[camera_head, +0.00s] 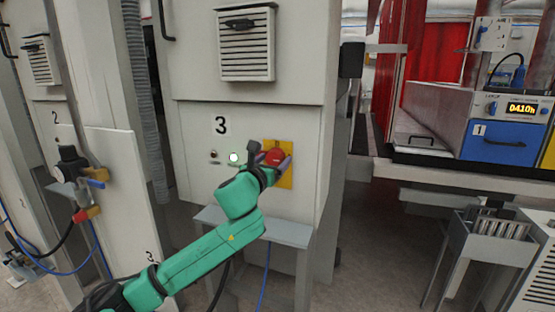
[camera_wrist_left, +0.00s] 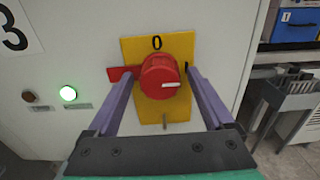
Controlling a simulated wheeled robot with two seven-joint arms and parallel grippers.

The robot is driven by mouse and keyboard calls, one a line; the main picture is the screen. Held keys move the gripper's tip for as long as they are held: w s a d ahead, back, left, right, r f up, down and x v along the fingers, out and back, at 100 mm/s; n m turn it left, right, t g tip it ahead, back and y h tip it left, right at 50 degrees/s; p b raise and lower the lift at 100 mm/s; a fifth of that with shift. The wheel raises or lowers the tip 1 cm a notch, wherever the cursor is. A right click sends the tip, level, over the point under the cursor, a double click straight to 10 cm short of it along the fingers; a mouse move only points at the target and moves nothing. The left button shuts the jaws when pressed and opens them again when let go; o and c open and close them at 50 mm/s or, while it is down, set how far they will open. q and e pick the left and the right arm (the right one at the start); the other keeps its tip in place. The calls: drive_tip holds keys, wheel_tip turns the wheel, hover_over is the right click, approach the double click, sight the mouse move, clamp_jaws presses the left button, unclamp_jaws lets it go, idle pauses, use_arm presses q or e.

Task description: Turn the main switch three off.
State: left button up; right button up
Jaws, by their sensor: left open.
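The main switch three is a round red knob (camera_wrist_left: 160,78) on a yellow plate (camera_wrist_left: 157,46) under the label 3 (camera_head: 221,125). The plate reads 0 at the top and has a mark at the right. The knob's white mark points right, towards that side mark. A red tab (camera_wrist_left: 115,73) sticks out at the knob's left. In the head view the knob (camera_head: 275,157) is partly covered by my gripper. My left gripper (camera_wrist_left: 161,75) is open, its purple fingers one on each side of the knob; contact cannot be told. My right gripper is not in view.
A lit green lamp (camera_wrist_left: 68,93) and a dark reddish button (camera_wrist_left: 28,96) sit left of the switch. A grey shelf (camera_head: 262,228) juts out below the panel. Cabinet 2 (camera_head: 55,117) stands at the left. A blue-fronted unit (camera_head: 496,143) is at the right.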

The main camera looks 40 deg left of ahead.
use_arm(q)
drive_tip(key=shift+s+d+r, duration=0.15)
drive_tip(key=shift+s+r, duration=0.05)
drive_tip(key=shift+s, duration=0.1)
drive_tip(key=shift+s+r, duration=0.1)
drive_tip(key=shift+s, duration=0.05)
drive_tip(key=c, duration=0.5)
clamp_jaws()
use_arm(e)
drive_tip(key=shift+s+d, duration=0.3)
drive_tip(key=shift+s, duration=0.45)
